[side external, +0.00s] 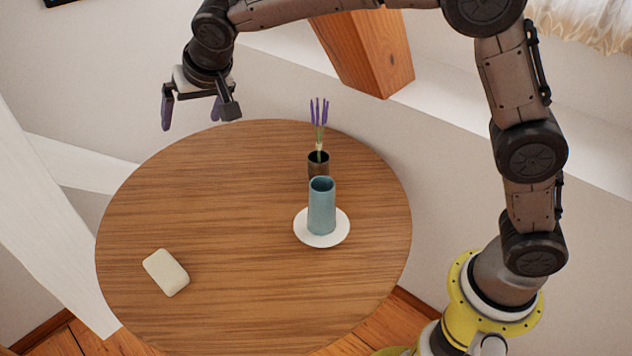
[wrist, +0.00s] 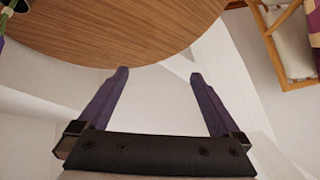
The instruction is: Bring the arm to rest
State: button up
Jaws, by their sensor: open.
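My gripper (side external: 191,112) is at the upper left in the side external view, above and beyond the table's far left edge. Its two purple fingers stand wide apart with nothing between them. In the wrist view my gripper (wrist: 158,75) also shows open and empty, with the table edge and white wall surfaces beyond the fingertips. My arm arches from its yellow base at the lower right, over the top of the picture, to the gripper.
The round wooden table (side external: 220,220) holds a teal cup (side external: 321,208) upright on a white saucer (side external: 311,239). Behind it stands a dark pot (side external: 318,165) with purple flowers (side external: 319,112). A cream block (side external: 166,272) lies at the front left. A timber brace (side external: 365,50) slants behind.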

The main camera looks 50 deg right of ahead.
jog(key=s+d+r+m, duration=0.1)
jog(key=s+d+r, duration=0.4)
jog(key=s+d, duration=0.4)
jog(key=s+d+r, duration=0.5)
jog(key=s+d, duration=0.3)
jog(key=s, duration=0.1)
jog(key=s+d+f+n, duration=0.1)
jog(key=s+f+n, duration=0.1)
jog(key=s+f, duration=0.4)
jog(key=s+d+f+n+g, duration=0.1)
jog(key=s+f, duration=0.4)
jog(key=s, duration=0.9)
jog(key=shift+d+f+n, duration=0.35)
jog(key=shift+d+n, duration=0.25)
